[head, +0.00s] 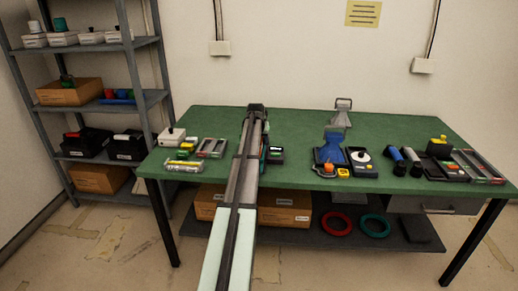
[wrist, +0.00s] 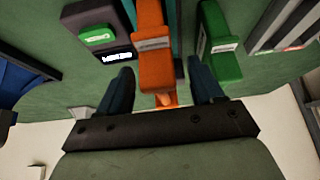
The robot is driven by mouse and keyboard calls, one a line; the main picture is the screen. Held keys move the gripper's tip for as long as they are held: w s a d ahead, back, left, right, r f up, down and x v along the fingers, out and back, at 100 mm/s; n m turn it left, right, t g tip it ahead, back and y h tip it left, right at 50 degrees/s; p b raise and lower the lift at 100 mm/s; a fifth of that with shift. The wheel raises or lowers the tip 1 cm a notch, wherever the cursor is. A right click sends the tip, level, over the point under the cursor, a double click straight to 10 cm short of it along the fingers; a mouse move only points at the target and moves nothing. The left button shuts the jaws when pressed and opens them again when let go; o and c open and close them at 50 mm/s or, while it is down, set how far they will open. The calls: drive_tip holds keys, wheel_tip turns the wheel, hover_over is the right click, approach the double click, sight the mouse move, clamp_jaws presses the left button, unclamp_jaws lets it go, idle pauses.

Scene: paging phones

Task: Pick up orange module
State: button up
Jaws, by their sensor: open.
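The orange module (wrist: 153,58) is a long orange block with a grey label band, seen in the wrist view. It lies between the two dark fingers of my gripper (wrist: 160,74), which is open with a gap on either side of it. A small orange tip (wrist: 166,100) shows at its near end. A green module (wrist: 218,45) is right of it, and a dark unit with a green button (wrist: 98,36) is left of it. In the head view my arm covers most of this spot, and the fingers are hidden.
The green table (head: 295,120) holds a blue-and-dark phone (head: 332,150), a dark box with a white dial (head: 361,158), and trays (head: 212,147) near the arm. A yellow-topped box (head: 438,148) is at right. Shelves (head: 150,98) stand left.

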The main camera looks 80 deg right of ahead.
drive_tip(key=shift+x, duration=1.4)
drive_tip(key=c, duration=1.1)
clamp_jaws()
drive_tip(key=shift+r, duration=0.15)
